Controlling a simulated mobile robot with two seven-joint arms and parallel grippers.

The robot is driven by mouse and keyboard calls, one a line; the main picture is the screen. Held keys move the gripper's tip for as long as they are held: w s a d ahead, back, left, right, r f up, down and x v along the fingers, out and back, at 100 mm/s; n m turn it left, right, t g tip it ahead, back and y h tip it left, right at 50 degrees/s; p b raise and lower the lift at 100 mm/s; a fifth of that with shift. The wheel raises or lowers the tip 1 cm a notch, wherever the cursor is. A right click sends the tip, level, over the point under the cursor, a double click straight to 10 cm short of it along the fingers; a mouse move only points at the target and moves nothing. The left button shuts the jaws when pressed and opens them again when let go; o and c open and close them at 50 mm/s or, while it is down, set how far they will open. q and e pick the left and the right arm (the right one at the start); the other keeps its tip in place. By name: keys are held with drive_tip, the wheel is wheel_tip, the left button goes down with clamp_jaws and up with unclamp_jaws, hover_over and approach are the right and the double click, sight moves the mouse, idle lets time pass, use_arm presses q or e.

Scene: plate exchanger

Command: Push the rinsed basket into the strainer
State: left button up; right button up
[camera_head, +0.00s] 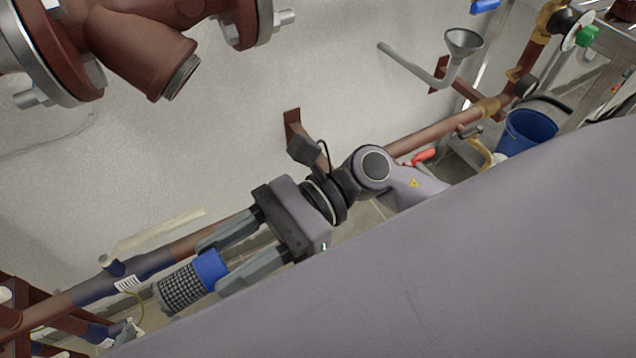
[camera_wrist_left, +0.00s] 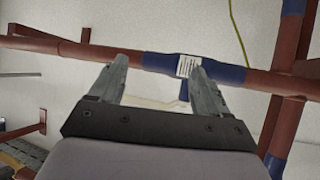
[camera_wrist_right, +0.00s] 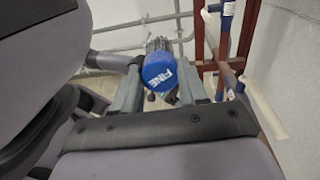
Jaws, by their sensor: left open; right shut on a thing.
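The strainer (camera_head: 135,45) is a rust-red flanged body at the top left of the head view; its branch slants down to the right, with a grey rim at its end. The basket (camera_head: 179,288) is a dark mesh cylinder with a blue cap (camera_head: 210,266). My right gripper (camera_head: 222,262) is shut on it, well below the strainer. In the right wrist view the cap (camera_wrist_right: 160,72), lettered "FINE", sits between the fingers, with the mesh partly hidden beyond it. My left gripper (camera_wrist_left: 157,68) is open and empty, facing a pipe; I cannot make it out in the head view.
A rust-red pipe (camera_head: 410,143) runs along the wall, with a blue band (camera_wrist_left: 222,72) and white label. A funnel (camera_head: 463,42) and a blue bucket (camera_head: 528,130) stand at the right. My large grey link covers the head view's lower right. Bare wall lies below the strainer.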

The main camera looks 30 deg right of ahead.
drive_tip(key=shift+d+m+t+y+b, duration=0.2)
drive_tip(key=shift+m+t+y+b, duration=0.15)
drive_tip(key=shift+m+t+y, duration=0.7)
drive_tip(key=w+d+m+t+b, duration=0.5)
drive_tip(key=d+m+t+b, duration=0.35)
drive_tip(key=d+t, duration=0.65)
use_arm(q)
wheel_tip(320, 180, down, 7)
drive_tip(key=s+a+p, duration=0.1)
drive_tip(key=p, duration=0.4)
drive_tip(key=shift+s+a+n+g+y+p, duration=0.15)
drive_tip(key=shift+a+n+g+y+p, duration=0.15)
drive_tip(key=shift+a+n+g, duration=0.1)
use_arm(e)
drive_tip(key=w+a+r+n+t, duration=0.1)
drive_tip(key=w+a+r+t, duration=0.1)
drive_tip(key=a, duration=0.4)
drive_tip(key=shift+w+r+y, duration=0.35)
drive_tip(key=shift+w+r, duration=0.55)
drive_tip(key=shift+r, duration=0.4)
use_arm(q)
drive_tip(key=shift+f, duration=0.1)
use_arm(e)
drive_tip(key=shift+r, duration=0.1)
use_arm(q)
drive_tip(key=shift+r+p, duration=0.55)
drive_tip(key=shift+p, duration=0.05)
use_arm(e)
drive_tip(key=shift+x, duration=1.05)
